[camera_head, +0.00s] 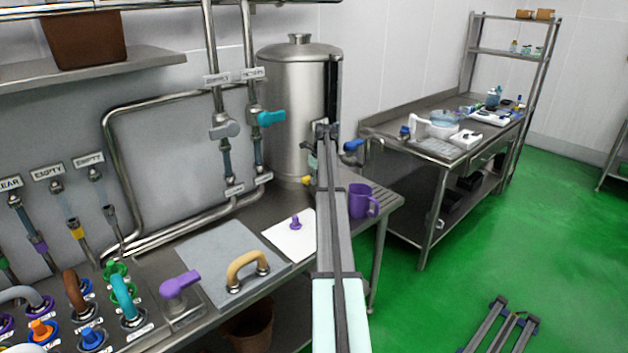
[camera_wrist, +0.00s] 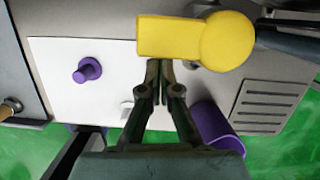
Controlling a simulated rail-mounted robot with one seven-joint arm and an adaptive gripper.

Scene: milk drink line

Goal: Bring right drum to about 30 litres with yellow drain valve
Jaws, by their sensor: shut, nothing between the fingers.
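A steel drum (camera_head: 290,95) stands at the back of the bench in the head view, with a dark vertical strip on its right side. No level can be read. The yellow drain valve (camera_head: 307,180) shows as a small piece low at the drum, partly hidden by my arm. In the wrist view the yellow handle (camera_wrist: 190,38) is large, with its bar pointing left and its round end right. My gripper (camera_wrist: 159,66) is shut and empty, its fingertips right by the lower edge of the bar. I cannot tell whether they touch. In the head view my arm hides the fingers.
A purple mug (camera_head: 360,201) stands close right of my arm; it also shows in the wrist view (camera_wrist: 213,124). A white sheet (camera_head: 283,240) with a purple knob (camera_head: 295,222) lies in front. Pipes with grey (camera_head: 224,130) and teal (camera_head: 271,118) valves stand left of the drum.

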